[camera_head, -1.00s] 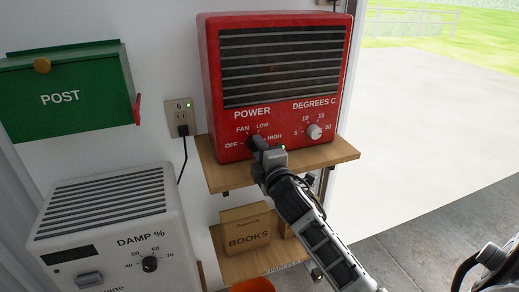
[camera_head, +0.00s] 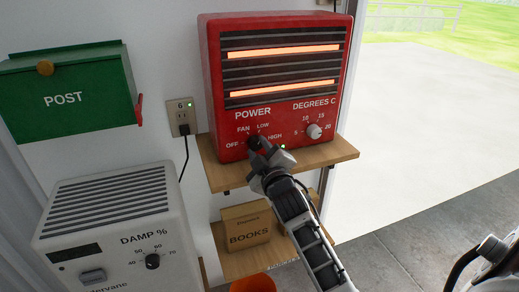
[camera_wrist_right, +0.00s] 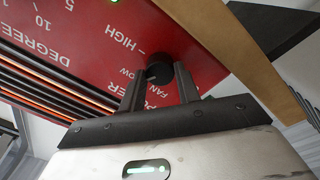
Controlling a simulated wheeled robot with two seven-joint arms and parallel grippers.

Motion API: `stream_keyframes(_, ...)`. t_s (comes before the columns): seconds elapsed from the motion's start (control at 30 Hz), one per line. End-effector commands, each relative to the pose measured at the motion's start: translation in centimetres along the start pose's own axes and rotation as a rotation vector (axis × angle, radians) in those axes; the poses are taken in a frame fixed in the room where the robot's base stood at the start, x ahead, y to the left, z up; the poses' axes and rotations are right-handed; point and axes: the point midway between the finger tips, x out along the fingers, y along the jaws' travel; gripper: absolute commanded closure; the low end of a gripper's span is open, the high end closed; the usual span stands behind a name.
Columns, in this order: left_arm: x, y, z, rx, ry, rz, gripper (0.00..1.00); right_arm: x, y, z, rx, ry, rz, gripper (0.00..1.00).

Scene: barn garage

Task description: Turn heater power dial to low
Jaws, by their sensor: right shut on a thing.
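The red heater (camera_head: 213,90) stands on a wooden shelf, and two of its bars glow orange. Its black power dial (camera_head: 254,141) is at the lower left of its front, with OFF, FAN, LOW and HIGH printed around it. My right gripper (camera_head: 262,150) is at the dial and shut on it, partly covering it in the head view. In the right wrist view the dial (camera_wrist_right: 159,68) sits between the two fingertips (camera_wrist_right: 157,84). I cannot make out the dial's pointer.
The degrees dial (camera_head: 314,131) is to the right on the heater. A wooden shelf (camera_head: 330,154) lies under the heater, with a books box (camera_head: 246,237) below. A white dehumidifier (camera_head: 110,225) and green post box (camera_head: 70,95) stand left. Open floor is at the right.

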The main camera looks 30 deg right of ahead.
Motion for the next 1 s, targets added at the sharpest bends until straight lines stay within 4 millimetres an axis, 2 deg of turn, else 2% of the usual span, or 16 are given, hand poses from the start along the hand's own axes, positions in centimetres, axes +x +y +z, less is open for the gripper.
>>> stream_keyframes(0.5,0.03,-0.05,-0.17,0.0,0.004,-0.001,0.63,-0.01,-0.04,0.1,0.016,-0.003,-0.001,0.9)
stream_keyframes(0.53,0.02,-0.05,-0.2,0.0,0.004,-0.001,0.63,-0.01,-0.04,0.1,0.016,-0.003,-0.001,0.59)
stream_keyframes(0.6,0.0,-0.04,-0.28,0.0,0.006,-0.001,0.63,-0.01,-0.04,0.09,0.016,-0.003,-0.001,0.46)
stream_keyframes(0.87,-0.04,0.0,-0.45,-0.001,0.01,0.0,0.63,-0.05,-0.03,0.05,0.016,-0.002,0.0,0.46)
stream_keyframes(1.0,0.05,0.02,-0.32,-0.001,0.009,0.0,0.63,-0.98,-0.14,0.11,0.016,-0.002,-0.001,0.46)
